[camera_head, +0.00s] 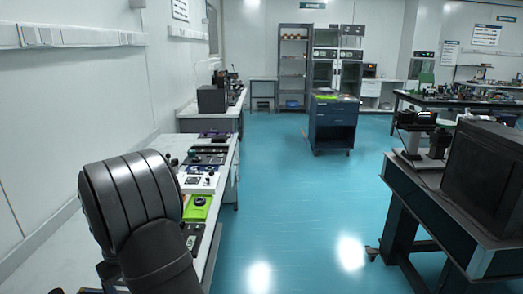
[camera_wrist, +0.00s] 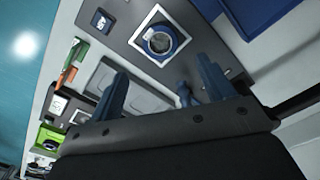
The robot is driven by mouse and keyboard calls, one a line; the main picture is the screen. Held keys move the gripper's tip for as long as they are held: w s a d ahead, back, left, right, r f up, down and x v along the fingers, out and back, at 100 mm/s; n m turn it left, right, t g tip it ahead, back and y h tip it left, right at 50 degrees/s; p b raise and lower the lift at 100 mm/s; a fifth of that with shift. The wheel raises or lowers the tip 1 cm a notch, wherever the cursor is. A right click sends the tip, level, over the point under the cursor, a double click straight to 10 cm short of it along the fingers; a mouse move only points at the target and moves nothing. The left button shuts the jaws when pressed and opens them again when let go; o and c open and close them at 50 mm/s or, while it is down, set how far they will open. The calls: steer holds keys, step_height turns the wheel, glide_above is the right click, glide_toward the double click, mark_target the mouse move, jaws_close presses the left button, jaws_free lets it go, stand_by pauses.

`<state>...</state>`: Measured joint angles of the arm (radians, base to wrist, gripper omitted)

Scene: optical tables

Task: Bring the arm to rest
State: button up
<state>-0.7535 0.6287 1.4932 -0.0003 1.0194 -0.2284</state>
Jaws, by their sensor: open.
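My arm (camera_head: 130,200) shows as a thick dark link at the lower left of the head view, over the white bench along the left wall. My gripper is hidden in that view. In the wrist view my gripper (camera_wrist: 162,64) shows two blue fingers set wide apart, with nothing held between them. Beyond the fingers lies a grey panel with a round dark blue knob (camera_wrist: 162,40) on a white square plate. I cannot tell the exact gap between the fingers and the panel.
Several small devices line the bench, including a lime green one (camera_head: 197,208). A green box (camera_wrist: 48,137) shows at the wrist view's lower left. A dark table (camera_head: 415,205) stands at right, a blue cart (camera_head: 333,128) further back. The blue floor between is clear.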

step_height(320, 180, down, 9)
steer(key=r, duration=0.4)
steer(key=shift+w+d+r, duration=0.1)
steer(key=shift+d+r, duration=0.15)
steer(key=shift+r, duration=0.15)
steer(key=w+d+r, duration=0.2)
steer(key=d+r, duration=0.5)
steer(key=d, duration=0.4)
steer(key=w+f+m, duration=0.2)
steer(key=w, duration=1.2)
steer(key=a+f, duration=0.2)
steer(key=a, duration=0.1)
steer(key=a+f, duration=0.3)
steer(key=a, duration=0.1)
steer(key=a+f, duration=0.2)
steer(key=a, duration=0.1)
steer(key=shift+s+a+f, duration=0.2)
steer(key=shift+s+a, duration=0.1)
steer(key=shift+a, duration=0.1)
steer(key=shift+f, duration=0.85)
